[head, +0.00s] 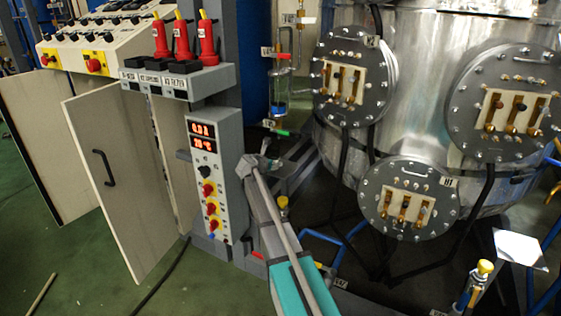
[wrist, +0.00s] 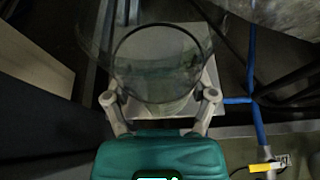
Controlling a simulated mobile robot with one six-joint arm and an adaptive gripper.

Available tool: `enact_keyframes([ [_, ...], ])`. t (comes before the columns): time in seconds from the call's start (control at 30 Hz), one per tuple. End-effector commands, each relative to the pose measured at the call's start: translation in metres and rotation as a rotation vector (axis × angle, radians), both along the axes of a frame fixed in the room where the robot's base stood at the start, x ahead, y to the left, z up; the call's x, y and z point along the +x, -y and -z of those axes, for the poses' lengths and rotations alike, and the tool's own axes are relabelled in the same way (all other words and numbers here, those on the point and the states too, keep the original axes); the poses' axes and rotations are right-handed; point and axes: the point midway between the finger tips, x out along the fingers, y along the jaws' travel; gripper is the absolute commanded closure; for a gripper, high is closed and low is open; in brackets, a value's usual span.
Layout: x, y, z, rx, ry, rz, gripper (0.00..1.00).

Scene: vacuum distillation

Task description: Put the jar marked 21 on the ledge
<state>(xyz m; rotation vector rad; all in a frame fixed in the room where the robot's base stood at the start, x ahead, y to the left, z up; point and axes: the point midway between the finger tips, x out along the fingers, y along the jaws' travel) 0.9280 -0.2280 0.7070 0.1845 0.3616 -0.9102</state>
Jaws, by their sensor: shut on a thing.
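A clear glass jar (wrist: 160,60) with a round dark rim fills the upper middle of the wrist view. My gripper (wrist: 160,97) is shut on it, with one grey finger at each side. No number can be read on the jar. A pale square plate (wrist: 211,82) shows through and beside the glass; I cannot tell whether the jar touches it or whether it is the ledge.
The metal tank (head: 420,60) with round bolted flanges stands at the right. A control box (head: 214,180) and open cabinet door (head: 118,190) are at the left. A blue pipe (wrist: 251,70) runs right of the jar. A yellow-capped valve (head: 483,270) stands low at the right.

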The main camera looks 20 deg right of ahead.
Motion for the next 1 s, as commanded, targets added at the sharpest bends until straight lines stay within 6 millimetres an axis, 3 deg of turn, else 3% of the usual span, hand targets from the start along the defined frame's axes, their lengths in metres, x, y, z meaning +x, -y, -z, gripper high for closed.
enact_keyframes([
  [0.37, 0.031, 0.038, 0.000, 0.000, 0.001, 0.001, 0.83],
  [0.53, 0.026, 0.035, 0.015, 0.000, 0.000, 0.000, 0.83],
  [1.0, 0.026, 0.034, 0.017, 0.000, 0.000, 0.000, 0.83],
])
